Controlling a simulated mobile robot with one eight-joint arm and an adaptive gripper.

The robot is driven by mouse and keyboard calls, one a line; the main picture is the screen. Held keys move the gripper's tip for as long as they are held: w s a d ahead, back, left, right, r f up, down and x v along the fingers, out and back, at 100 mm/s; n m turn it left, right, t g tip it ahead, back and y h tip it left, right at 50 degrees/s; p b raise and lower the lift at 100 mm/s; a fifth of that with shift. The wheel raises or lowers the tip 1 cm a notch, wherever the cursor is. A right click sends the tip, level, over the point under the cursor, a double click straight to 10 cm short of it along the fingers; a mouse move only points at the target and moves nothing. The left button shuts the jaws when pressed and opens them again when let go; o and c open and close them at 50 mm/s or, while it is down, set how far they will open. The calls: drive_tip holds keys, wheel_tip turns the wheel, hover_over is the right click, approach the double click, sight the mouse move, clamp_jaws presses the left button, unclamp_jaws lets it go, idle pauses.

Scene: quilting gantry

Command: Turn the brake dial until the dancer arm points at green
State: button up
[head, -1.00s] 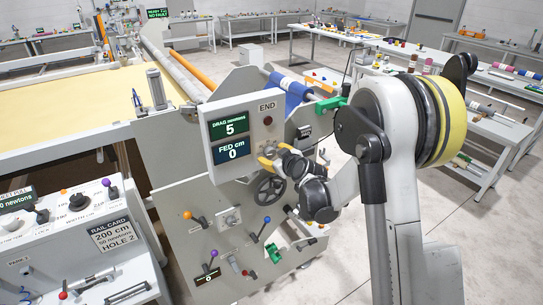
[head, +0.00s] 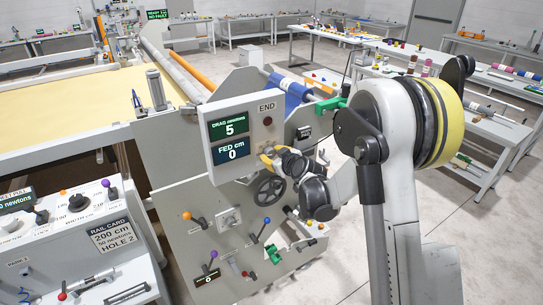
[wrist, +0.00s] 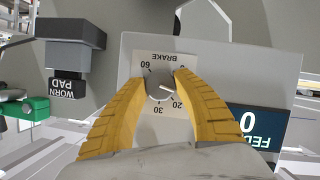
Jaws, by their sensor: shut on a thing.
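The brake dial (wrist: 160,87) is a small round grey knob with a white bar. It sits on a pale scale card (wrist: 160,126) labelled BRAKE, upside down in the wrist view, with 20, 30 and 60 readable. My gripper (wrist: 161,80) has its yellow fingers shut on the dial from both sides and hides part of the scale. In the head view my gripper (head: 267,158) is at the lower right of the grey display panel (head: 253,108), and hides the dial. I cannot pick out the dancer arm or its green mark for sure.
The panel's screens (head: 230,140) read drag 5 newtons and fed 0 cm. A black handwheel (head: 269,190) is just below my gripper. Coloured levers (head: 195,222) stand lower on the machine's side. A green block (head: 332,103) is by the blue roll.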

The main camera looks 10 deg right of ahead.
drive_tip(key=shift+f+m+g+y+b, duration=0.1)
drive_tip(key=shift+m+g+y+b, duration=0.2)
drive_tip(key=shift+m+y+b, duration=0.65)
drive_tip(key=shift+m+g+y+b, duration=0.3)
drive_tip(key=shift+m+y+b, duration=0.25)
drive_tip(key=shift+m, duration=0.6)
drive_tip(key=o, duration=1.2)
drive_tip(key=shift+c, duration=0.2)
drive_tip(key=v, duration=1.2)
